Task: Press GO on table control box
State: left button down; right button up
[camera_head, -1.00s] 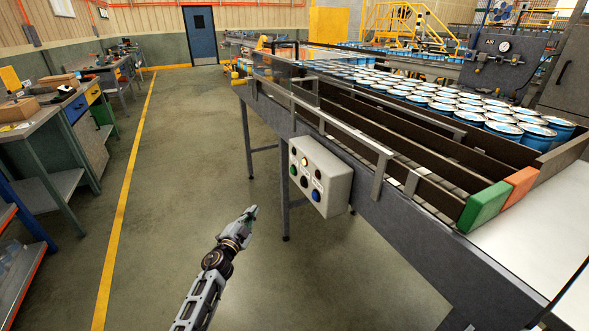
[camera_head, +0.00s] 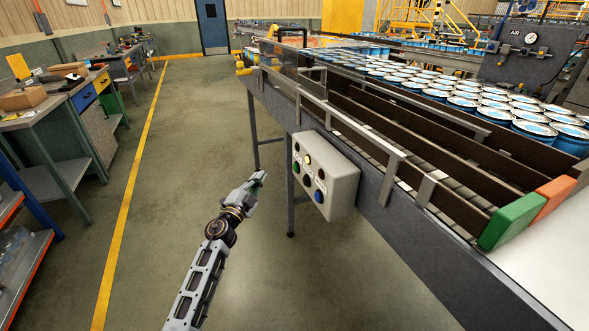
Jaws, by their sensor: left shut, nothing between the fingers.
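The control box (camera_head: 341,184) is a pale box mounted on the near side of the conveyor table (camera_head: 400,225). Its left-facing panel carries several round buttons: a green one (camera_head: 296,167), a blue one (camera_head: 318,196), a lit pale one and darker ones. Any labels are too small to read, so I cannot tell which is GO. My left gripper (camera_head: 259,178) is shut and empty, left of the box and apart from it, pointing up and right toward the panel. My right gripper is not in view.
Blue cans with pale lids (camera_head: 470,100) crowd the conveyor behind dark rails. A green block (camera_head: 510,222) and an orange block (camera_head: 553,197) sit at the rail ends. Workbenches (camera_head: 60,140) stand at the left. The floor between is clear, with a yellow line (camera_head: 130,190).

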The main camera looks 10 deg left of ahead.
aim_at(296, 168)
pick_arm(q)
jog(key=shift+w+d, duration=0.15)
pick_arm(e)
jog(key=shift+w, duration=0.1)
pick_arm(q)
jog(key=w+d+b, duration=0.1)
jog(key=w+d, duration=0.3)
jog(key=d, duration=0.3)
jog(key=shift+w+b, duration=0.3)
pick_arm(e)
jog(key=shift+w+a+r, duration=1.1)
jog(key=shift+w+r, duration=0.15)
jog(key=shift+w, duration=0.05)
pick_arm(q)
jog(key=shift+w+d, duration=0.5)
jog(key=shift+d, duration=0.2)
dwell(1.7)
jog(key=shift+s+a, duration=0.1)
jog(key=shift+a, duration=0.05)
jog(key=shift+s+a, duration=0.4)
jog(key=shift+a, duration=0.15)
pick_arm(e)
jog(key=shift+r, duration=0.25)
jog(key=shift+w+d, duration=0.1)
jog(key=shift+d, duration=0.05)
